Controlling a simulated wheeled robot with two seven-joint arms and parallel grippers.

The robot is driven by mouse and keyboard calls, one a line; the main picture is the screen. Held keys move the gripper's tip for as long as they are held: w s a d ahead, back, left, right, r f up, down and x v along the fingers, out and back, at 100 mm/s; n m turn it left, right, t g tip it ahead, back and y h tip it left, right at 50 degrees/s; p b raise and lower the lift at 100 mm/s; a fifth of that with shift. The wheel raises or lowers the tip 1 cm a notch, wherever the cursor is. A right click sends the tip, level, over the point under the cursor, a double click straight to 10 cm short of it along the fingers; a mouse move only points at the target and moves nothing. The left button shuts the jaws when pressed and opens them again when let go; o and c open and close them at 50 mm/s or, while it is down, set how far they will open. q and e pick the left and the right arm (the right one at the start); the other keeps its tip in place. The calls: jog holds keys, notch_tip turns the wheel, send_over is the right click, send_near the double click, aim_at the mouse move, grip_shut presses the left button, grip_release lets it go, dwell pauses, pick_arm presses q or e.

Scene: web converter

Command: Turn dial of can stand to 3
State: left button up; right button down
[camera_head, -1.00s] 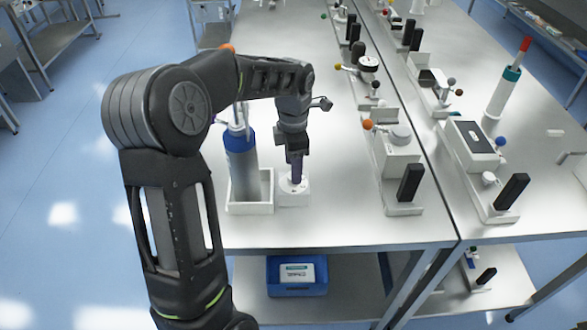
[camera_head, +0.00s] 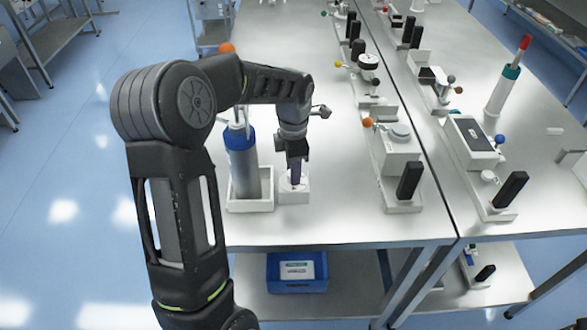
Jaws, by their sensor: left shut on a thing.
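The can stand is a white holder (camera_head: 250,206) near the front left of the table. A grey can with a blue top (camera_head: 243,168) stands upright in it. A small white dial block (camera_head: 294,197) adjoins the stand on the right. My left gripper (camera_head: 295,178) points down over this block, with its fingers shut on the dial. The dial and its numbers are mostly hidden by the fingers and too small to read. My right gripper is not in view.
White devices with black handles and coloured knobs, such as one with an orange knob (camera_head: 368,122), stand to the right. A blue bin (camera_head: 297,272) sits on the shelf below. Bare metal tabletop (camera_head: 335,215) lies between the dial block and the devices.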

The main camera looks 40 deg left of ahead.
pick_arm(q)
grip_shut()
jog(key=shift+m, duration=0.3)
jog(key=m+b, duration=0.2)
jog(key=m, duration=0.2)
jog(key=m+b, duration=0.1)
jog(key=m, duration=0.5)
jog(key=m+b, duration=0.1)
jog(key=m, duration=0.5)
jog(key=shift+m, duration=0.3)
jog(key=m, duration=0.6)
jog(key=shift+w+m+b, duration=0.1)
jog(key=shift+m+b, duration=0.2)
jog(key=o, duration=0.9)
grip_release()
